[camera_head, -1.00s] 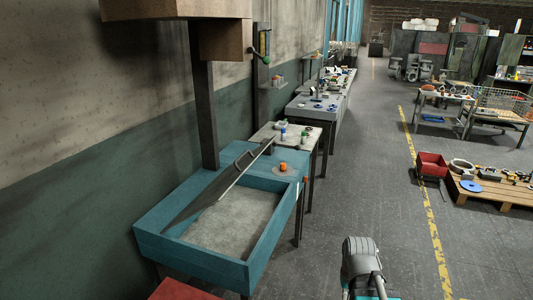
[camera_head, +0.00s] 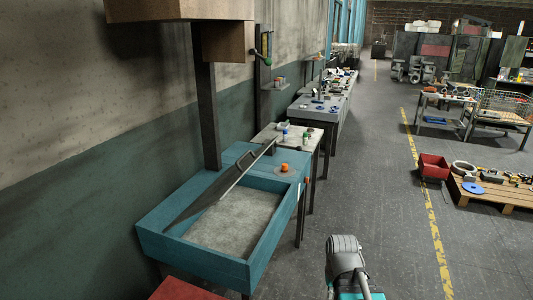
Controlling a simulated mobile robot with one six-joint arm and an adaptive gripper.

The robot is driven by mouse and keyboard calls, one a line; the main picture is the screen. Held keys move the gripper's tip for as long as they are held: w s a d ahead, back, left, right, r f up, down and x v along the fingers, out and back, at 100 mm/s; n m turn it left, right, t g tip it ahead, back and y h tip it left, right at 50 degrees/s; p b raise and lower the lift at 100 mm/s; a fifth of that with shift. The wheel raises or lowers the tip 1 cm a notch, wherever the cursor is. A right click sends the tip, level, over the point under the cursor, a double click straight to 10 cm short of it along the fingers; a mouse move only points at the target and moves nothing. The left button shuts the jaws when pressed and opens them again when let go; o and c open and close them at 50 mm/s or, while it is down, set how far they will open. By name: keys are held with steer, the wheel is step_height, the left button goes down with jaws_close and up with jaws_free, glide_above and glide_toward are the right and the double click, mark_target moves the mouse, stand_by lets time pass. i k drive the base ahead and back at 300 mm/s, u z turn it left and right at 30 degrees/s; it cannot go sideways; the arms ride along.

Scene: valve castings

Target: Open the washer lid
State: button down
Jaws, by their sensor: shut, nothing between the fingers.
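The washer (camera_head: 247,276) is a teal basin on legs beside the wall at the left. Its grey inside shows from above. The washer lid (camera_head: 218,194) is a dark, thin panel seen nearly edge-on. It stands raised and tilted over the wall side of the basin, leaving the basin uncovered on the right. An orange knob (camera_head: 284,167) sits on the teal ledge behind the basin. Part of my arm shows at the bottom, right of the washer and apart from it. My gripper is not in view.
A dark post and a brown box (camera_head: 180,9) stand over the washer. A small table (camera_head: 275,134) with bottles and longer benches follow behind. A red bin (camera_head: 433,167) and a pallet (camera_head: 491,196) lie at the right. The floor between is clear.

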mark_target(214, 194)
steer(key=u, duration=0.05)
steer(key=i, duration=1)
